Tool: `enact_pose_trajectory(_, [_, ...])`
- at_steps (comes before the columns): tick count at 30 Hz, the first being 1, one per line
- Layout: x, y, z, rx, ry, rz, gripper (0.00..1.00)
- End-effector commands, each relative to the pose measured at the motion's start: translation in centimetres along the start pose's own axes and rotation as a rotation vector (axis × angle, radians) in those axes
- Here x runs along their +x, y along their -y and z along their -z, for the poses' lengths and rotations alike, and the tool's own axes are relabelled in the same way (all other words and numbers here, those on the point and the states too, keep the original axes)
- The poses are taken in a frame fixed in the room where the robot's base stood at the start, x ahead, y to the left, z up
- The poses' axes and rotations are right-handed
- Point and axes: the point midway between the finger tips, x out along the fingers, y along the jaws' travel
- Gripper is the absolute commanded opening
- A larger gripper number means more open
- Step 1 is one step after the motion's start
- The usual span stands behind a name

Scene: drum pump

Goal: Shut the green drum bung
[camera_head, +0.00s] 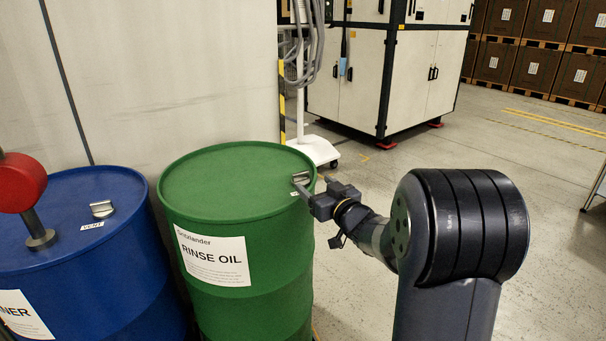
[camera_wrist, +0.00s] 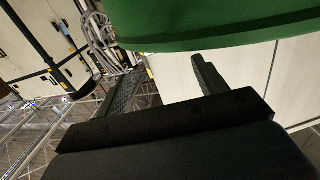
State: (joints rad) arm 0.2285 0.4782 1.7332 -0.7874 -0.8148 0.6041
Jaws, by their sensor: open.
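The green drum (camera_head: 237,230) stands upright in the middle of the head view, labelled RINSE OIL. Its bung (camera_head: 301,178) is a small metal piece with a raised grip near the right rim of the lid. My gripper (camera_head: 303,189) reaches in from the right at the rim, with its fingertips close beside the bung; I cannot tell whether they touch it. In the wrist view the gripper (camera_wrist: 165,80) is open, two fingers apart with nothing seen between them. The green drum's edge (camera_wrist: 220,38) fills the top there, and the bung is not visible.
A blue drum (camera_head: 90,255) stands close on the left, with a VENT bung (camera_head: 102,209) and a red-topped pump fitting (camera_head: 22,185). A pale wall (camera_head: 170,80) is behind. A white machine cabinet (camera_head: 410,75) stands further back. The floor right of the drum is open.

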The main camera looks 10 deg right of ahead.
Motion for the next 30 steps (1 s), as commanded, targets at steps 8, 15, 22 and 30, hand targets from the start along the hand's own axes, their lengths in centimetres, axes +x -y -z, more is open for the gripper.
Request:
enact_pose_trajectory(8, [5.2, 0.0, -0.1, -0.001, 0.002, 0.000, 0.67])
enact_pose_trajectory(15, [8.0, 0.0, -0.1, -0.001, 0.001, -0.002, 0.67])
enact_pose_trajectory(22, [8.6, -0.1, 0.0, 0.000, 0.002, -0.004, 0.67])
enact_pose_trajectory(30, [8.6, -0.1, 0.0, 0.000, 0.001, -0.004, 0.60])
